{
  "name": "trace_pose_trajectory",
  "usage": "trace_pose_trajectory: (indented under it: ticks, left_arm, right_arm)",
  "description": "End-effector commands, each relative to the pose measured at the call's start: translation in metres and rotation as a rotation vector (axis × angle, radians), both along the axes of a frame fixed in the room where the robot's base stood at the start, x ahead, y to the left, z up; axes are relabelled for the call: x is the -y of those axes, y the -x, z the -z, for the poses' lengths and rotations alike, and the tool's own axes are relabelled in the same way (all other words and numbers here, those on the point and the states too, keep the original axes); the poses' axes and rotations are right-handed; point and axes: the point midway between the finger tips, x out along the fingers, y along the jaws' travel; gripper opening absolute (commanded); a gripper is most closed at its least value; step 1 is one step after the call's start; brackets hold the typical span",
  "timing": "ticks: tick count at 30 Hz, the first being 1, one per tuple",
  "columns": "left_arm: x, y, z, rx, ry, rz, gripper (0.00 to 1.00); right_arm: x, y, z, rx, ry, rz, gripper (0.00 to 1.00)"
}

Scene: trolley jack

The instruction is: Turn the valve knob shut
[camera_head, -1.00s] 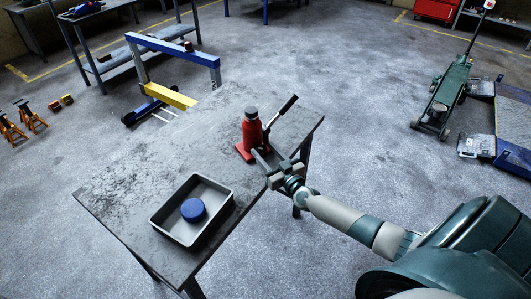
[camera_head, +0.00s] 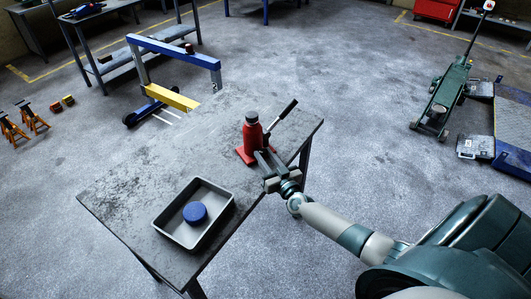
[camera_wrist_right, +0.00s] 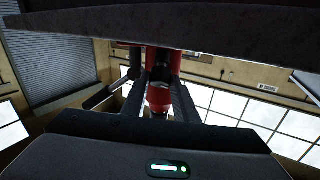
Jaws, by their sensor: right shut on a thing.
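A red bottle jack (camera_head: 252,138) with a black cap stands upright on the worktable (camera_head: 130,185), near its right edge. Its dark pump handle (camera_head: 283,113) points up and to the right. My right gripper (camera_head: 264,158) is at the foot of the jack, its fingers pointing toward it. In the right wrist view the red jack body (camera_wrist_right: 160,92) shows between the two dark fingers (camera_wrist_right: 158,108). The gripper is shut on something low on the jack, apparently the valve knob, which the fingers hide. My left gripper is out of view.
A grey tray (camera_head: 165,226) holding a round blue thing (camera_head: 195,212) sits on the table's near part. A blue and yellow frame (camera_head: 175,50) stands behind the table. A green trolley jack (camera_head: 445,95) is on the floor at right.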

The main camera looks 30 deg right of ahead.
Motion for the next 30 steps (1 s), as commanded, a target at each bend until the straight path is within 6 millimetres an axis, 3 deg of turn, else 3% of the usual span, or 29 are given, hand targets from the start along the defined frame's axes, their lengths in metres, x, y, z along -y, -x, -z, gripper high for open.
trace_pose_trajectory:
  ticks: [1,18,30]
  left_arm:
    - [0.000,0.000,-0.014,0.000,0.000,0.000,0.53]
    - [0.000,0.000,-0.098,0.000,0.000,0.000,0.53]
    - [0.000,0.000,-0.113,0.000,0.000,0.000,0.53]
  right_arm:
    - [-0.002,0.000,-0.005,-0.003,-0.022,0.021,0.04]
    - [-0.010,-0.002,-0.007,0.006,-0.362,0.358,0.04]
    - [-0.013,-0.005,-0.004,0.016,-0.593,0.586,0.04]
